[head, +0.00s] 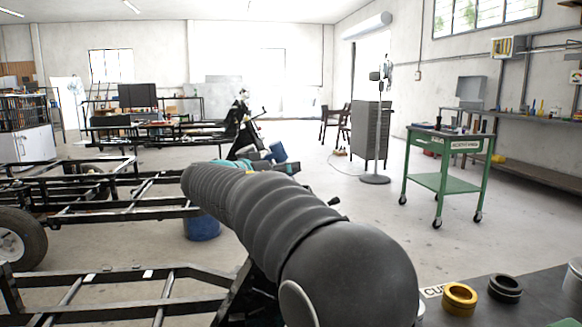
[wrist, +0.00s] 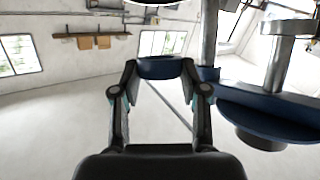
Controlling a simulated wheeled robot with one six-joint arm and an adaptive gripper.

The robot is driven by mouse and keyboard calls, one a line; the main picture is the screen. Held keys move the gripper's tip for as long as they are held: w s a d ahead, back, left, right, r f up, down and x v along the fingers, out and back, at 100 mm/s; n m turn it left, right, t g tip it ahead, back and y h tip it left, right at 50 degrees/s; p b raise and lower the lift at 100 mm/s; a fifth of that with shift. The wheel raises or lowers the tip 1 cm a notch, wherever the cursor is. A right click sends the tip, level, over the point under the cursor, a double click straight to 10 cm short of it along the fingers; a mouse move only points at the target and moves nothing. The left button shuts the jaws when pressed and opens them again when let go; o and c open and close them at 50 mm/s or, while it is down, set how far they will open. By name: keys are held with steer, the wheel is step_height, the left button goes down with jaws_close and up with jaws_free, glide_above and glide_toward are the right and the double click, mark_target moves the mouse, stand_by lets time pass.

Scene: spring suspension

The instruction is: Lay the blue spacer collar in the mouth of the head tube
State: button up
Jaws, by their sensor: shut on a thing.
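In the wrist view, my gripper (wrist: 160,75) is shut on the blue spacer collar (wrist: 159,68). The collar is a short dark-blue ring, seen nearly edge-on, held between the fingertips. It is in the air, with the pale room behind it. In the head view my arm runs up across the middle and hides most of my gripper and the collar. I cannot clearly pick out the head tube or its mouth in either view.
At right in the wrist view stand a broad blue disc (wrist: 270,115) and grey column (wrist: 277,65), close beside my gripper. A gold ring (head: 459,298) and a black ring (head: 505,288) sit on the bench. Black frames (head: 110,290) stand left; a green cart (head: 447,165) stands right.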

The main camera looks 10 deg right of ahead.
steer(key=shift+f, duration=0.55)
steer(key=shift+d+f+b, duration=0.25)
steer(key=shift+f, duration=0.35)
steer(key=shift+d+f+b, duration=0.25)
steer(key=shift+f, duration=0.3)
steer(key=shift+d+f+b, duration=0.4)
steer(key=shift+f+b, duration=0.35)
steer(key=shift+b, duration=0.5)
steer(key=o, duration=1.2)
